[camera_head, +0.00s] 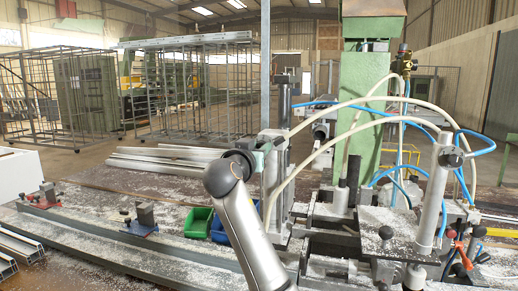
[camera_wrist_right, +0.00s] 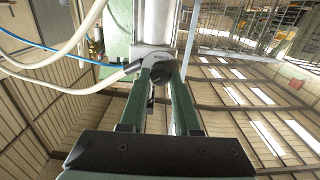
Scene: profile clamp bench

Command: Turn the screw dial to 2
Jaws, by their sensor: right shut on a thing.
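The screw dial (camera_wrist_right: 158,76) shows in the right wrist view as a small dark round knob in front of a grey metal post. My right gripper (camera_wrist_right: 160,68) has its two green fingers on either side of this knob, shut on it. In the head view my right gripper (camera_head: 264,147) reaches the upright clamp post (camera_head: 283,125) from the left, and the fingers and wrist hide the dial there. No number on the dial can be read. My left gripper is in neither view.
White hoses (camera_head: 345,110) and blue hoses arch to the right of the post. Green and blue bins (camera_head: 198,222) stand left of my right arm. Small red and blue clamps (camera_head: 142,220) sit on the long rail. Aluminium profiles (camera_head: 165,158) lie behind. Metal shavings cover the bench.

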